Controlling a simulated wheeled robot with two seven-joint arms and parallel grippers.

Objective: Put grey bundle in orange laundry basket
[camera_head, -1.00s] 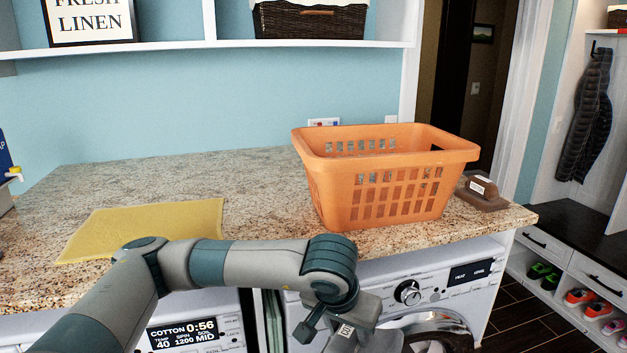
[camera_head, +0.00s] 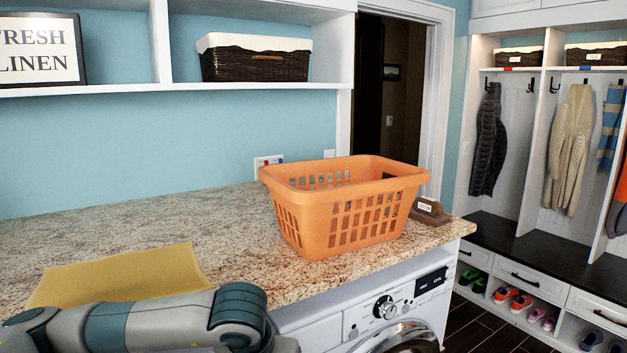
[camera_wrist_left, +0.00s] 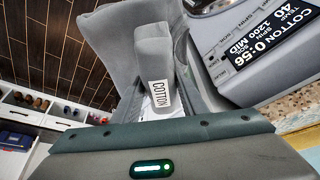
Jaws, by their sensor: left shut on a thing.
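The orange laundry basket (camera_head: 345,220) stands upright on the granite counter near its right end in the head view. I see no contents through its slots, but its floor is hidden. The bundle is in front of the washing machine (camera_wrist_left: 245,45), below the counter edge. In the head view only my left arm shows at the bottom left; its gripper and the bundle are out of frame. My right gripper is not in view.
A yellow cloth (camera_head: 120,275) lies flat on the counter (camera_head: 215,230) at the left. A brown labelled bundle (camera_head: 428,211) sits just right of the basket. A shelf with a wicker basket (camera_head: 255,62) hangs above.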

